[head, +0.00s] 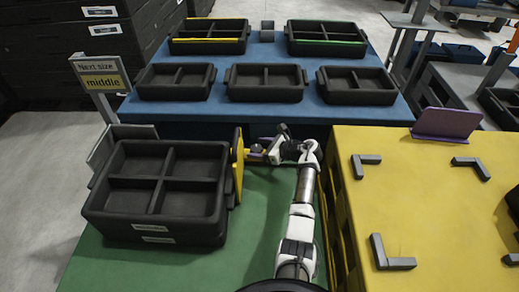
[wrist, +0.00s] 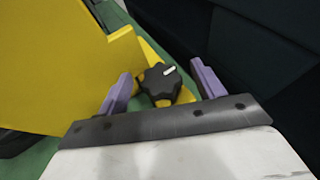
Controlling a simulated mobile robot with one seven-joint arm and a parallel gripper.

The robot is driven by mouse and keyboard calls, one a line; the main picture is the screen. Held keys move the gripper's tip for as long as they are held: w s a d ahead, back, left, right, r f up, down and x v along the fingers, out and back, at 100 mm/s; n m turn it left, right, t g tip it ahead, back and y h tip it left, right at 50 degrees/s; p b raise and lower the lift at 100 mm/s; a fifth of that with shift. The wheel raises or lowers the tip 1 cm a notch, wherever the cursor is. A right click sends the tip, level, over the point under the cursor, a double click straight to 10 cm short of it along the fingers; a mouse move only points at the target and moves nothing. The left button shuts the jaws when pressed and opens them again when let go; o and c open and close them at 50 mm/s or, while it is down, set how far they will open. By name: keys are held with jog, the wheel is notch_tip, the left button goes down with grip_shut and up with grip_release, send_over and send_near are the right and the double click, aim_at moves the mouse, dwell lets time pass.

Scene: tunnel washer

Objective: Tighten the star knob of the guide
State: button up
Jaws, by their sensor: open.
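The black star knob (wrist: 161,82) with a white mark on top sits on a yellow bracket of the guide in the wrist view. The guide's yellow plate (wrist: 60,60) stands to the left of the knob there. In the head view the yellow guide (head: 238,165) stands upright along the right side of a black crate. My gripper (wrist: 160,88) is open, with one purple finger on each side of the knob. Gaps show between the fingers and the knob. In the head view my gripper (head: 256,151) is beside the guide, and the knob is too small to make out.
The black four-compartment crate (head: 150,222) stands on the green table (head: 100,268), beside a "Next size: middle" sign (head: 100,81). A yellow table (head: 440,220) with grey corner brackets lies right of my arm. A blue table (head: 268,112) with several black trays is behind.

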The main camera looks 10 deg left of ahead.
jog(key=c, duration=1)
jog(key=shift+s+r+t+p, duration=0.1)
jog(key=shift+t+p, duration=0.2)
jog(key=shift+p, duration=0.1)
jog(key=m+t+p, duration=0.1)
jog(key=p, duration=0.1)
jog(key=m+t+h+p, duration=0.1)
jog(key=shift+s+r+m+p, duration=0.2)
jog(key=shift+m+p, duration=0.15)
jog(key=shift+m, duration=0.05)
jog(key=m+t+h+p, duration=0.1)
jog(key=p, duration=0.1)
jog(key=m+t+p, duration=0.1)
jog(key=t+p, duration=0.1)
jog(key=shift+s+a+m+h, duration=0.15)
jog(key=shift+m+h, duration=0.15)
jog(key=shift+h, duration=0.1)
jog(key=m+t+h+p, duration=0.2)
jog(key=p, duration=0.2)
jog(key=shift+a+m+p, duration=0.15)
jog(key=shift+m+p, duration=0.15)
jog(key=shift+p, duration=0.05)
jog(key=shift+f+m+t+h+p, duration=0.2)
jog(key=shift+m+t+h+p, duration=0.2)
jog(key=shift+m+h+p, duration=0.35)
jog(key=shift+f+h+p, duration=0.15)
jog(key=shift+h+p, duration=0.1)
jog(key=shift+p, duration=0.1)
